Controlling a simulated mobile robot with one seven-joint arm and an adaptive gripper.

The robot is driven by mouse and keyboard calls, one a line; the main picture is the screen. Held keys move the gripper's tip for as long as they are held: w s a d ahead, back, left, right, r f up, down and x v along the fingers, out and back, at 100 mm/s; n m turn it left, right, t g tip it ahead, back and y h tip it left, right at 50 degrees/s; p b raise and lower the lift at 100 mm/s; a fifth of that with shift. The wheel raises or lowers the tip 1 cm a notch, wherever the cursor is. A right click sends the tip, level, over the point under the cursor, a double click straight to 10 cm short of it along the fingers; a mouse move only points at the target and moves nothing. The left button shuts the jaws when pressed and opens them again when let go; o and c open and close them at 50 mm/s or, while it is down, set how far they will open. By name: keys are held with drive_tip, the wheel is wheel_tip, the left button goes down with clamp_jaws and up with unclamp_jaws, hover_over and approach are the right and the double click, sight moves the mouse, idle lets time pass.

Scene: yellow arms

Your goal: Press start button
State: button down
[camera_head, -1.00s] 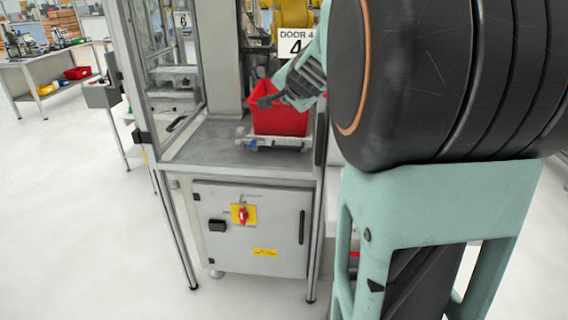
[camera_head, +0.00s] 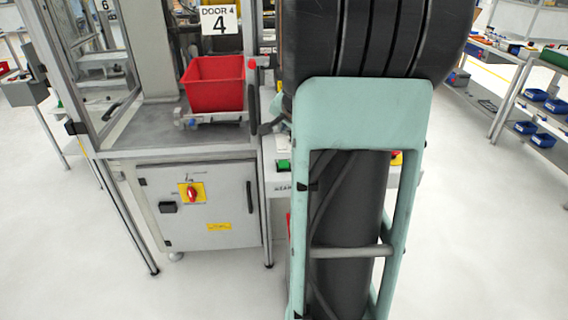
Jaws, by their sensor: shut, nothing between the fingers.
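A green button (camera_head: 283,163) shows on a light panel (camera_head: 282,177) just right of the cabinet, close to the left edge of my arm. Part of a dark label is visible below it, too small and cut off to read surely. My gripper (camera_head: 268,126) shows only in part, as a dark tip left of my arm, above the green button in the picture. It is shut and empty. Whether it touches anything cannot be told. My arm hides most of the panel, and a bit of yellow and red (camera_head: 397,158) shows at its right side.
Below is a grey cabinet (camera_head: 205,212) with a red rotary switch (camera_head: 192,193). A shelf with blue bins (camera_head: 540,95) stands at right. The floor in front is clear.

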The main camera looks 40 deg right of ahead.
drive_tip(key=shift+f, duration=0.1)
wheel_tip(320, 180, down, 7)
drive_tip(key=b, duration=0.6)
drive_tip(key=shift+f+b, duration=0.8)
drive_tip(key=shift+b, duration=0.25)
idle(0.5)
drive_tip(key=shift+f+b, duration=0.45)
drive_tip(key=shift+b, duration=0.1)
drive_tip(key=shift+f+b, duration=0.45)
drive_tip(key=shift+b, duration=0.05)
idle(0.8)
drive_tip(key=shift+r, duration=0.1)
drive_tip(key=shift+r+p, duration=0.75)
drive_tip(key=shift+r, duration=0.05)
